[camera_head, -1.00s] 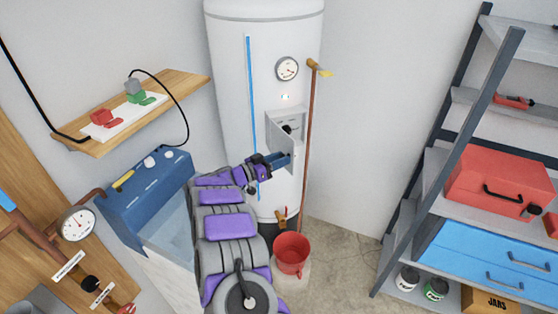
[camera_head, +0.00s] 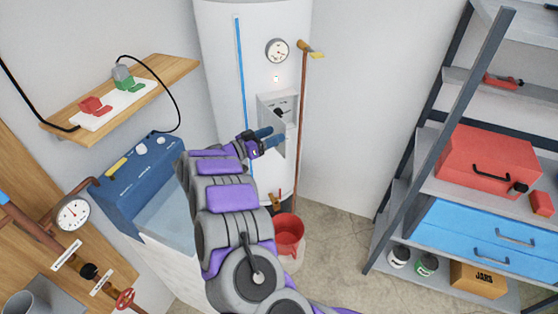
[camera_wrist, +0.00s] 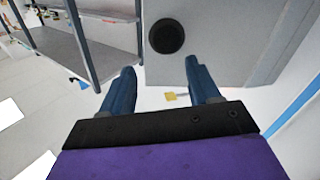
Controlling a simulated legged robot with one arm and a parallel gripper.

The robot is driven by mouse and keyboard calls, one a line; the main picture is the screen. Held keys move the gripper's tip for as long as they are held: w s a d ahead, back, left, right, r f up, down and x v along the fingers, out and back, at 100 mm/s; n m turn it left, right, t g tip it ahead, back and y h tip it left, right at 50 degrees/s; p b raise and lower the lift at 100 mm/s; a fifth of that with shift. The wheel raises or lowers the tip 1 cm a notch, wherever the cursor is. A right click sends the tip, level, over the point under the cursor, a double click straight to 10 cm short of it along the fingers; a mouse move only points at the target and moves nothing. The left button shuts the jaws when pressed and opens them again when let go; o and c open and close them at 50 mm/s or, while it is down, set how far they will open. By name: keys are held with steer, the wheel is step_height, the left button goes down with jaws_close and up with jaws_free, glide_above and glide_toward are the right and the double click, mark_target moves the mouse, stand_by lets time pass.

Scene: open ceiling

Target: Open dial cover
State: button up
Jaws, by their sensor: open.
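The dial box (camera_head: 266,100) is a light grey housing on the front of the white tank (camera_head: 215,60). A dark dial part shows in its recess. A grey panel, apparently the dial cover (camera_head: 281,150), stands out from the box, seemingly swung partly open. My gripper (camera_head: 275,138) is in front of the lower part of the box, overlapping the panel in this view. In the wrist view its two blue fingers (camera_wrist: 160,86) are apart with nothing between them. A grey panel with a round black knob (camera_wrist: 166,36) lies just beyond them. Contact cannot be told.
A round gauge (camera_head: 277,51) is above the box. A brown pole (camera_head: 299,140) with a yellow top stands right of it. A red bucket (camera_head: 288,235) is on the floor below. A blue console (camera_head: 145,180) is at left, a shelf rack (camera_head: 430,150) at right.

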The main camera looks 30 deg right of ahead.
steer(key=s+a+p, duration=0.1)
steer(key=s, duration=0.6)
steer(key=s+a+r+p, duration=0.1)
steer(key=s+a, duration=0.1)
steer(key=s, duration=0.5)
steer(key=shift+s+a, duration=0.25)
steer(key=shift+s, duration=0.15)
steer(key=shift+r, duration=0.1)
